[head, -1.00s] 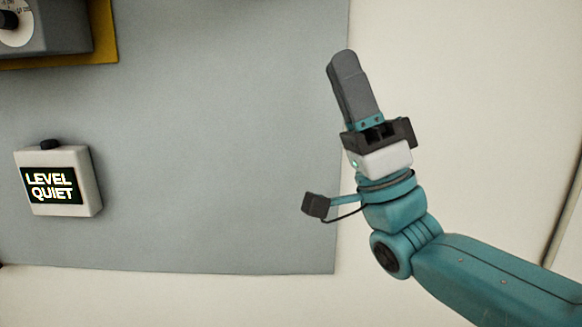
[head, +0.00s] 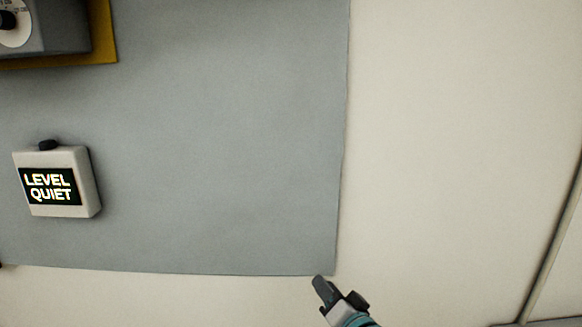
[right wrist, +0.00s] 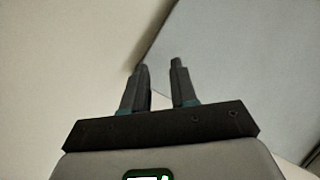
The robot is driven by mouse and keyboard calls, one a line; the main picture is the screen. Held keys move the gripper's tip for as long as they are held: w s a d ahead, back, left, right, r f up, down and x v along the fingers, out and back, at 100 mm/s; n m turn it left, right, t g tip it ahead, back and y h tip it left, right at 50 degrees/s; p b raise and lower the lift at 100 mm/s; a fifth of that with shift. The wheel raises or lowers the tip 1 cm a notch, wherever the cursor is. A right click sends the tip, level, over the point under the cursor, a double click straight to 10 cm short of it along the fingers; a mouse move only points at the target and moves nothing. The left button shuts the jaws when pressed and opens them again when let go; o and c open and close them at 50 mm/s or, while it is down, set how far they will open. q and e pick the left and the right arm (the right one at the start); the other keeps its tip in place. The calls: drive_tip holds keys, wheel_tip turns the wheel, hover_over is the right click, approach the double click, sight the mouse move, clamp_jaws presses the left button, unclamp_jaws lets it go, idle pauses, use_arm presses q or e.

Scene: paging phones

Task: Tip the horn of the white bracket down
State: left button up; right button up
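No white bracket or horn can be made out in either view. My right gripper (head: 318,279) is low in the head view, at the lower right corner of the grey panel (head: 220,150). In the right wrist view its two dark fingers (right wrist: 159,66) stand apart with an empty gap between them, pointing toward the wall. My left gripper is not in view.
A white box (head: 84,185) with a dark display reading "LEVEL QUIET" and a black knob on top is on the panel at left. A grey dial unit (head: 65,30) on a yellow plate (head: 104,35) is above it. The pale wall (head: 450,130) at right is bare.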

drive_tip(key=s+d+f+g+h, duration=0.15)
drive_tip(key=s+f+g, duration=0.4)
drive_tip(key=f, duration=0.75)
drive_tip(key=s+d+f+g+h, duration=0.1)
drive_tip(key=s+d+f+g, duration=0.15)
drive_tip(key=s+f, duration=0.85)
drive_tip(key=s+f+n+g, duration=0.1)
drive_tip(key=s+f+g, duration=0.3)
drive_tip(key=s, duration=0.5)
drive_tip(key=s+f+n+g, duration=0.1)
drive_tip(key=s+f+g, duration=0.2)
drive_tip(key=s+f, duration=0.3)
drive_tip(key=s, duration=0.2)
drive_tip(key=shift+s+f+g, duration=0.3)
drive_tip(key=shift+s+g, duration=0.1)
drive_tip(key=shift+d, duration=0.1)
